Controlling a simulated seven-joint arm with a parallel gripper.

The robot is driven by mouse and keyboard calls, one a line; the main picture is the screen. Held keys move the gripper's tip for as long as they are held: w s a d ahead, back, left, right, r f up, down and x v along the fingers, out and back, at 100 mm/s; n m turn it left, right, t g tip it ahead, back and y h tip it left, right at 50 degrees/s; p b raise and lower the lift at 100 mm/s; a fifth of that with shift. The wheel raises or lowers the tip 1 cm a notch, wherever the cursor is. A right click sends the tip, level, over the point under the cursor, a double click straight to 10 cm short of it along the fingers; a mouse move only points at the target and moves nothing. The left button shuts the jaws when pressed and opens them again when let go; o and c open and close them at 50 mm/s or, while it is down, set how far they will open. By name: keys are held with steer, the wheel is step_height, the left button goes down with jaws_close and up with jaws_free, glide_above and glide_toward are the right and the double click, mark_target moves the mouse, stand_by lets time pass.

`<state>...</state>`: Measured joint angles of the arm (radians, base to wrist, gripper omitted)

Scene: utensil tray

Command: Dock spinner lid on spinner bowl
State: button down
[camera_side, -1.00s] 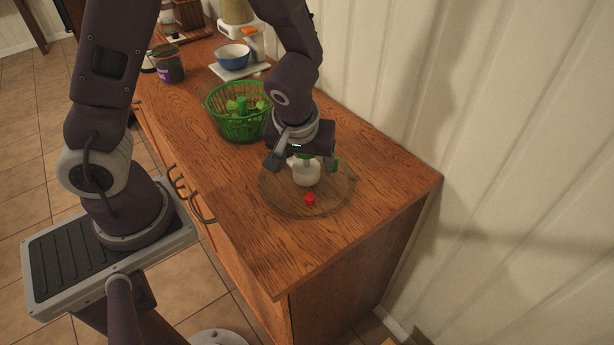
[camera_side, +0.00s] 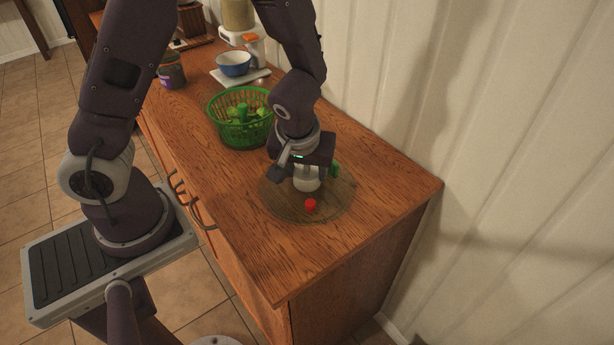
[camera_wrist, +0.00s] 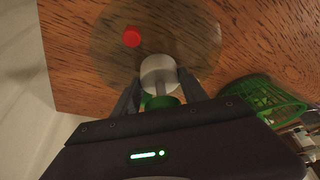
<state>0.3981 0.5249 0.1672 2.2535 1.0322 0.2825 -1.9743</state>
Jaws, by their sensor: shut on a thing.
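The spinner lid (camera_side: 335,205) is a round see-through disc lying flat on the wooden counter, with a white hub and a red button (camera_side: 310,205) on top. In the wrist view the white hub (camera_wrist: 158,70) and a green part (camera_wrist: 160,103) sit between my fingers. My gripper (camera_wrist: 160,92) points down over the lid and is shut on its hub; the exact contact is partly hidden by my gripper body. The spinner bowl, seen as a green slatted basket (camera_side: 224,128) with green leafy pieces inside, stands behind and left of the lid, apart from it.
A blue bowl (camera_side: 233,64) on a white scale (camera_side: 248,77), a dark jar (camera_side: 172,70) and a blender-like appliance (camera_side: 238,22) stand farther back. A panelled wall (camera_side: 430,90) runs along the right. The counter in front of the lid is clear.

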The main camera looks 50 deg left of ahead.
step_height(320, 180, up, 22)
steer(key=r, duration=0.1)
steer(key=a+n+g+y, duration=0.1)
steer(key=a+n+g, duration=0.2)
steer(key=a+n, duration=1.4)
steer(key=shift+s+a+f+m+y, duration=0.1)
steer(key=shift+a+f+m, duration=1.25)
steer(key=shift+f, duration=0.55)
steer(key=shift+s+a+f+m+y, duration=0.1)
steer(key=shift+a+f+m, duration=1.2)
steer(key=shift+f, duration=0.65)
steer(key=shift+a+f+m+y, duration=0.1)
steer(key=shift+a+f+m, duration=1.25)
steer(key=shift+f, duration=0.55)
steer(key=shift+f, duration=0.45)
steer(key=c, duration=0.9)
jaws_free()
